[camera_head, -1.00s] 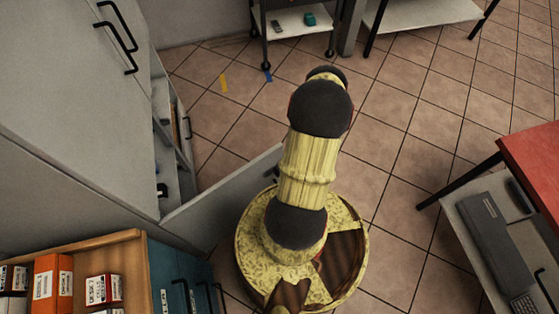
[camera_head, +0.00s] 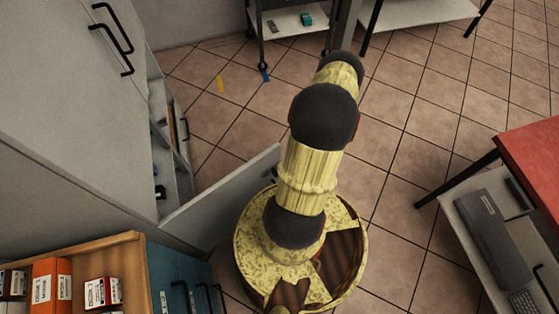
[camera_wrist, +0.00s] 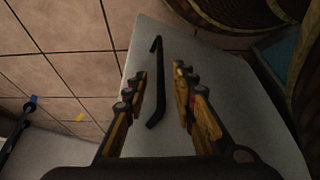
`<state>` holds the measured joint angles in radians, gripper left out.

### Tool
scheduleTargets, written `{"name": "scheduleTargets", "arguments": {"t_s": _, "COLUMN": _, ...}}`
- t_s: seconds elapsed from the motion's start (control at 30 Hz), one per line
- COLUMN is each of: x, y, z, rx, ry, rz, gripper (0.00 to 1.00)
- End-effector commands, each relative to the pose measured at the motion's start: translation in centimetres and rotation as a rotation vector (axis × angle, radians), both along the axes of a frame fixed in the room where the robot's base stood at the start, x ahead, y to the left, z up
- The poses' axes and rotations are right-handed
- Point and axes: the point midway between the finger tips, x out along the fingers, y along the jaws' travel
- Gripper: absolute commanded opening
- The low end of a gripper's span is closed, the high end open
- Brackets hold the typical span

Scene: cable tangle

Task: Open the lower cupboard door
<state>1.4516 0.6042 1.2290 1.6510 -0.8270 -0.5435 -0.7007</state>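The grey cupboard's lower door (camera_head: 222,197) stands swung out from the cupboard in the head view, at a wide angle, with the inside partly visible. In the wrist view a pale grey door panel (camera_wrist: 225,85) with a black bar handle (camera_wrist: 155,82) fills the middle. My gripper (camera_wrist: 162,85) is open, its two fingers on either side of the handle in the picture. I cannot tell whether the fingers reach around the handle or stay above it. In the head view my gripper is hidden behind my arm.
A wooden shelf with boxes (camera_head: 85,250) is at the front left. A red-topped table (camera_head: 535,165) stands right. Tiled floor (camera_head: 420,130) is free between.

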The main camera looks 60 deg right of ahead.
Motion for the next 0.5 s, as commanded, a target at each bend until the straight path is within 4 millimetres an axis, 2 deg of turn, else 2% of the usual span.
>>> {"name": "scheduleTargets", "arguments": {"t_s": 0.1, "x": -0.8, "y": -0.1, "z": 2.0, "rx": -0.002, "ry": 0.000, "rz": -0.003, "gripper": 0.27}}
{"name": "scheduleTargets", "arguments": {"t_s": 0.23, "x": -1.5, "y": -0.2, "z": 3.7, "rx": -0.002, "ry": 0.000, "rz": -0.002, "gripper": 0.27}}
{"name": "scheduleTargets", "arguments": {"t_s": 0.5, "x": -2.1, "y": 0.0, "z": 5.1, "rx": 0.000, "ry": 0.000, "rz": 0.000, "gripper": 0.27}}
